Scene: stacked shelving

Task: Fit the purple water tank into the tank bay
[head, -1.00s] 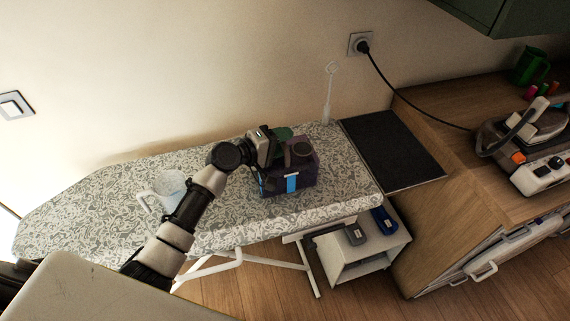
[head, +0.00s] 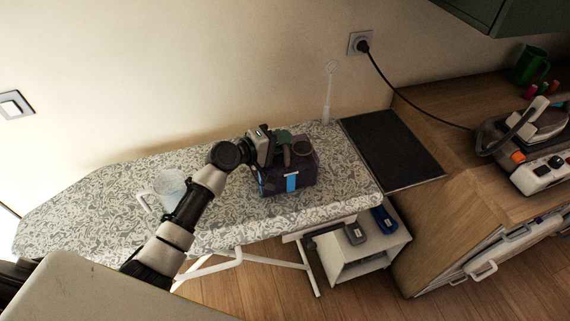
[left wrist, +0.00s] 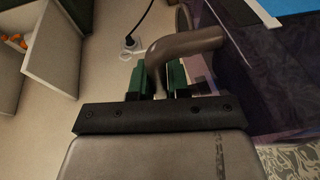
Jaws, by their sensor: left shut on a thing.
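The purple water tank (head: 300,176) stands on the patterned ironing board, with a blue and white strip on its front and a round dark cap on top. In the left wrist view its translucent purple wall (left wrist: 245,95) fills the right side. My left gripper (head: 284,150) is at the top of the tank. Its green fingers (left wrist: 157,80) are shut on the tank's curved grey-brown handle (left wrist: 190,42). A grey and white steam iron station (head: 545,165) stands on the counter at the right. I cannot make out the tank bay clearly. My right gripper is out of view.
A clear jug (head: 169,186) stands on the ironing board (head: 90,215), left of the tank. A dark mat (head: 392,148) lies beyond the board's right end. A black cord runs from the wall socket (head: 361,43) to the counter. A white shelf (head: 368,262) is below the board.

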